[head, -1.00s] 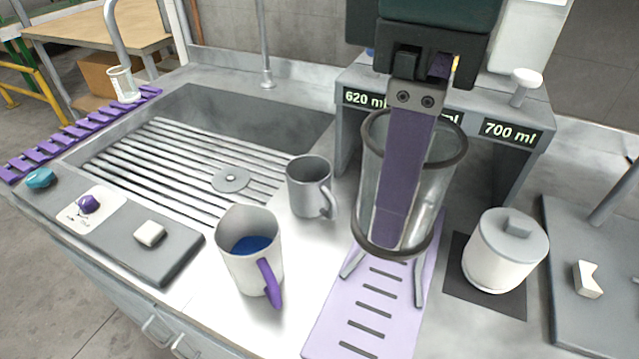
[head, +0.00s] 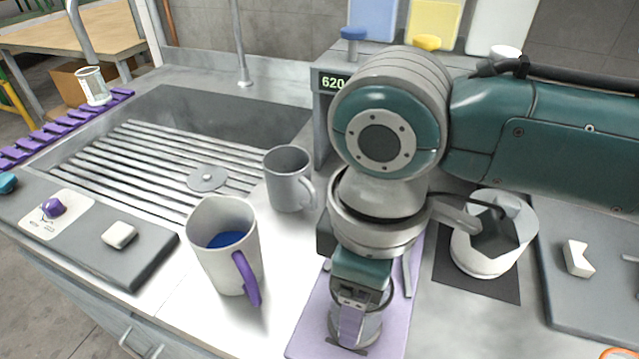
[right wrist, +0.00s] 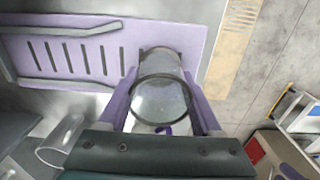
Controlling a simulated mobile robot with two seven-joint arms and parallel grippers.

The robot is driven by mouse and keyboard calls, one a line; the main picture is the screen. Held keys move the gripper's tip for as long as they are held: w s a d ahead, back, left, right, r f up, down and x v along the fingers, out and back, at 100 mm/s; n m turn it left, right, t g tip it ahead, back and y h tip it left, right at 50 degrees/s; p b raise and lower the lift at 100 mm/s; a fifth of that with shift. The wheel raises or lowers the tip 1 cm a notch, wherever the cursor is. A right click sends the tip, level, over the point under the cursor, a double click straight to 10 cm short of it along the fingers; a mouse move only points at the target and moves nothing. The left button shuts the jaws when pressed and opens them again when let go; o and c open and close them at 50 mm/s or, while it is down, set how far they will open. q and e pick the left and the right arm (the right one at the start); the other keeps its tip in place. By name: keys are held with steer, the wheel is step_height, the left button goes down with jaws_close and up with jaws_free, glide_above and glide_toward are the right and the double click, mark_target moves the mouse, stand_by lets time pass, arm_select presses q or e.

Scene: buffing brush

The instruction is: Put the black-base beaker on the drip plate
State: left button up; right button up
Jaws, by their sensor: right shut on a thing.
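The clear beaker (right wrist: 160,102) has dark rings at both ends and sits between the purple fingers of my right gripper (right wrist: 162,112), which is shut on it. In the head view the beaker (head: 371,328) is mostly hidden behind my right gripper (head: 352,322) and wrist, over the front part of the drip plate. The drip plate (head: 306,322) is lilac with dark slots; it also shows in the right wrist view (right wrist: 88,58), with the beaker by one end of it. I cannot tell whether the beaker touches the plate. My left gripper is not in view.
A white mug with blue inside (head: 222,262) and a grey mug (head: 286,190) stand left of the plate. A white canister (head: 485,255) stands on a dark mat to its right. The sink (head: 205,115) is at the back left. The dispenser stand (head: 325,105) is behind my right arm.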

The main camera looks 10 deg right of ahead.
steer(key=shift+f, duration=0.2)
steer(key=shift+f, duration=0.15)
steer(key=o, duration=1.4)
step_height(320, 180, up, 12)
steer(key=r+p, duration=0.1)
steer(key=p, duration=0.1)
steer(key=s+a+f+m+t+y, duration=0.2)
steer(key=s+a+f+m+y, duration=0.15)
steer(key=s, duration=0.25)
steer(key=s+d+m+h, duration=0.1)
steer(key=s+d+m, duration=0.1)
steer(key=d, duration=0.2)
steer(key=s+d+f+m+t+h, duration=0.1)
steer(key=s+d, duration=0.1)
steer(key=d, duration=0.2)
steer(key=s+d+f+m+h, duration=0.1)
steer(key=s+d+m, duration=0.1)
steer(key=d, duration=0.3)
steer(key=shift+s+f+m+t, duration=0.1)
steer(key=shift+s+m+t, duration=0.1)
steer(key=shift+m+t, duration=0.15)
